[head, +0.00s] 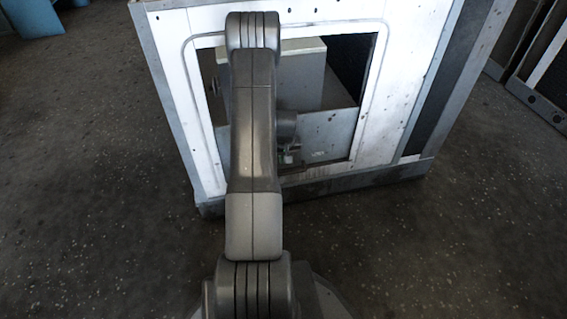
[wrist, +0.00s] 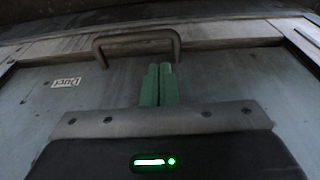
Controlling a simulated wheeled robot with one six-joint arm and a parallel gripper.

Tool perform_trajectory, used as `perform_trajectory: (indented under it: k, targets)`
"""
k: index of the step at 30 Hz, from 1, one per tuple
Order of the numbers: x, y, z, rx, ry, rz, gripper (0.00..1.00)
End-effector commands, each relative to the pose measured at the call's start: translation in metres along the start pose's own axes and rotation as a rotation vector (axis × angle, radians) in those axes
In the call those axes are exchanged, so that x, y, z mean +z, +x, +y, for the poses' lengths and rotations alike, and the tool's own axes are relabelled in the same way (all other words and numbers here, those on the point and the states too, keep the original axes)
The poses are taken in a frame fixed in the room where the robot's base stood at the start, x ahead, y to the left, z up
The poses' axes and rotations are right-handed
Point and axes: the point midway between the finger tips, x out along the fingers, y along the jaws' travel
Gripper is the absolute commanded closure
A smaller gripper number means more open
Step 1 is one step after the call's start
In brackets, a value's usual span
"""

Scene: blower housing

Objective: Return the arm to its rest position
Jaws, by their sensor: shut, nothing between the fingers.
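My gripper (wrist: 159,70) shows in the wrist view with its two green fingers shut together and nothing between them. The fingertips point at a grey panel (wrist: 225,80) with a bar handle (wrist: 137,36) just beyond them in the picture. I cannot tell how far the tips are from the handle. In the head view my arm rises from the bottom middle and bends in front of the white housing (head: 173,55). Its wrist end shows at the housing's opening, and the fingers cannot be made out there.
The housing's rectangular opening frames a grey box (head: 303,75) inside; its edges lie close around my arm. A small label (wrist: 66,82) is on the panel. Speckled floor (head: 480,240) is clear left and right. Blue objects (head: 35,15) stand far left, framed panels (head: 540,80) far right.

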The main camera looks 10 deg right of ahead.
Motion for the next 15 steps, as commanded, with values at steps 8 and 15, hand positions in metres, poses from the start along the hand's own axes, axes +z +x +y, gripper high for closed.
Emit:
perform_trajectory:
  k: [8, 15]
  targets:
    - [-0.001, -0.063, 0.0, 0.001, -0.001, 0.002, 1.0]
    - [-0.001, -0.081, 0.001, 0.001, -0.001, 0.0, 1.0]
